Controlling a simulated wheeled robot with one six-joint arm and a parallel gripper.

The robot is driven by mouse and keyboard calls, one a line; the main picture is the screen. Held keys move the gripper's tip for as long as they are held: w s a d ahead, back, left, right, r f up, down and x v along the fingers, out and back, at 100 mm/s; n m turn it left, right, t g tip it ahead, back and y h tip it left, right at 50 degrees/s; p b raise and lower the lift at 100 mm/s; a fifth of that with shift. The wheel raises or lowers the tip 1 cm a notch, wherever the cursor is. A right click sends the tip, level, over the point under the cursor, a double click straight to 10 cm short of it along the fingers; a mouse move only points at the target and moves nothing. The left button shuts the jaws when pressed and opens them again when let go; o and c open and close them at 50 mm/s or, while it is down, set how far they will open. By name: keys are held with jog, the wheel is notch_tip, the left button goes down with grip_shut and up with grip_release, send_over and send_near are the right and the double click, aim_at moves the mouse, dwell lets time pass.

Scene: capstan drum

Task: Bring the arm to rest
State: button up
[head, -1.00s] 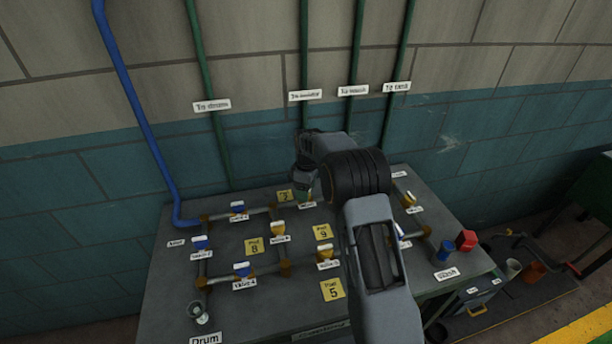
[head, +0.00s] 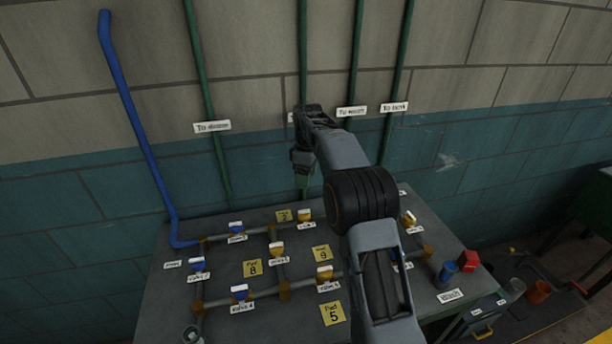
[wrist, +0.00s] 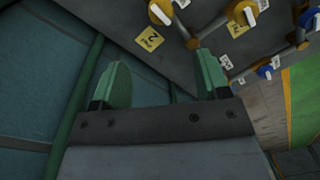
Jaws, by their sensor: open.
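My arm reaches up from the lower right of the head view, over the grey bench (head: 180,305). My gripper (head: 302,178) hangs above the bench's back edge, in front of the tiled wall. In the wrist view my gripper (wrist: 165,80) shows two green fingers spread wide apart with nothing between them. Beyond the fingers are the bench and yellow-bodied valves (wrist: 160,12). In the head view, the arm hides part of the pipework on the right side of the bench.
Pipes with blue and yellow valves (head: 276,249) cover the bench. Green pipes (head: 208,90) and a blue pipe (head: 135,115) run up the wall. Open air surrounds the gripper.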

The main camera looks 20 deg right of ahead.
jog(key=s+f+m, duration=0.4)
jog(key=m, duration=0.2)
jog(key=s+r+m+t, duration=0.2)
jog(key=s, duration=1.1)
jog(key=s+a+r+m+t, duration=0.1)
jog(key=s+m+t, duration=0.1)
jog(key=s, duration=1.1)
jog(key=shift+s+r+m, duration=0.35)
jog(key=shift+r+m, duration=0.05)
jog(key=shift+m, duration=0.3)
